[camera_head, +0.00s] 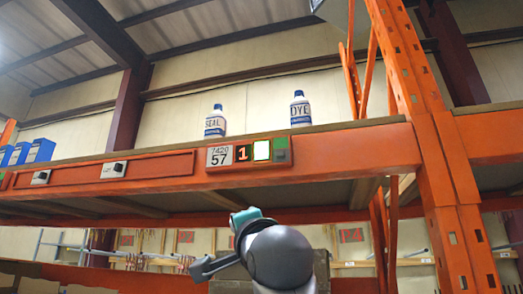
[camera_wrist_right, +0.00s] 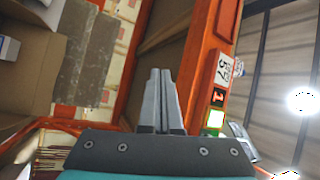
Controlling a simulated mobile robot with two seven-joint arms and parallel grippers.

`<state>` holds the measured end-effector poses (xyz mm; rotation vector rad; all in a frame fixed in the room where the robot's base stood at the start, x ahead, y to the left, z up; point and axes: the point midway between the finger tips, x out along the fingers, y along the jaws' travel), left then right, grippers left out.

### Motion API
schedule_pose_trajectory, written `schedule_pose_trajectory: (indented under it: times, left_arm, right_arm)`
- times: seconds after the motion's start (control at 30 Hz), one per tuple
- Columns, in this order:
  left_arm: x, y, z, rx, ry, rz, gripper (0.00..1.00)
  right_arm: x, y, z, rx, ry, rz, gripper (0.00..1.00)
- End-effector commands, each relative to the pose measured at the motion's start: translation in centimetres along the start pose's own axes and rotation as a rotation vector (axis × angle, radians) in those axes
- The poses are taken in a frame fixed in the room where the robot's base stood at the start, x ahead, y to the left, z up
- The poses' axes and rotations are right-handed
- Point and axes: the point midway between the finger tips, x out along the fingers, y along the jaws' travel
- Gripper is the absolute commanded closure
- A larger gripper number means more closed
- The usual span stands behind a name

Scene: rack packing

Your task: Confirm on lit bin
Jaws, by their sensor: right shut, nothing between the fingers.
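The lit bin's panel sits on the orange shelf beam (camera_head: 345,143). It has a grey label reading 7420 57 (camera_head: 219,156), a display showing 1 (camera_head: 243,153), a bright lit square button (camera_head: 262,150) and a dark green part at the right end. The right wrist view shows the same label (camera_wrist_right: 226,70) and lit button (camera_wrist_right: 216,119), to the right of the fingers. My right gripper (camera_wrist_right: 161,72) is shut and empty, apart from the panel. In the head view its teal body shows below the beam; its fingers are not clear. My left gripper is not in view.
Two white-and-blue bottles, SEAL (camera_head: 215,122) and DYE (camera_head: 300,110), stand on the shelf above the panel. Blue boxes (camera_head: 40,150) stand at the far left. An orange upright (camera_head: 425,130) rises at the right. A cardboard box (camera_wrist_right: 35,60) shows in the wrist view.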

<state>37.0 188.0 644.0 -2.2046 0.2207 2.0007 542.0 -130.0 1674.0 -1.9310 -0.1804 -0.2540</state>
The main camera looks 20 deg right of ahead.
Motion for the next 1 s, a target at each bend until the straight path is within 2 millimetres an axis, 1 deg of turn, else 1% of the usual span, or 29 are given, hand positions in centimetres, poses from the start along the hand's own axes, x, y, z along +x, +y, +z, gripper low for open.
schedule_pose_trajectory:
  times: [0.03,0.07,0.1,0.2,0.3,0.4,0.5,0.6,1.0]
  left_arm:
    - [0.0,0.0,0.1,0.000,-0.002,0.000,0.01]
    - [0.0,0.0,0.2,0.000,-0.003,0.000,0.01]
    - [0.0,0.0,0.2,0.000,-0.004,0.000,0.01]
    - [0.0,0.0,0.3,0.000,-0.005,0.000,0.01]
    - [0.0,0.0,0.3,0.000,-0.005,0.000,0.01]
    - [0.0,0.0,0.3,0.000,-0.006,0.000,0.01]
    - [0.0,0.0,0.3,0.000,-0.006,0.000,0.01]
    - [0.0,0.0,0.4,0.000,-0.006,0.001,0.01]
    - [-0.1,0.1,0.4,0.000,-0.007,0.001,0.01]
  right_arm:
    - [-0.3,-2.6,-0.9,0.030,0.015,-0.042,1.00]
    - [-0.5,-4.0,-1.3,0.049,0.023,-0.064,1.00]
    - [-0.8,-5.8,-1.9,0.075,0.032,-0.093,1.00]
    - [-1.8,-9.8,-3.3,0.135,0.051,-0.161,1.00]
    - [-2.9,-13.1,-4.3,0.184,0.062,-0.216,1.00]
    - [-3.8,-15.4,-5.1,0.220,0.069,-0.258,1.00]
    - [-4.3,-16.8,-5.5,0.241,0.072,-0.282,1.00]
    - [-4.6,-17.4,-5.7,0.252,0.073,-0.293,1.00]
    - [-4.4,-17.4,-5.9,0.253,0.074,-0.293,1.00]
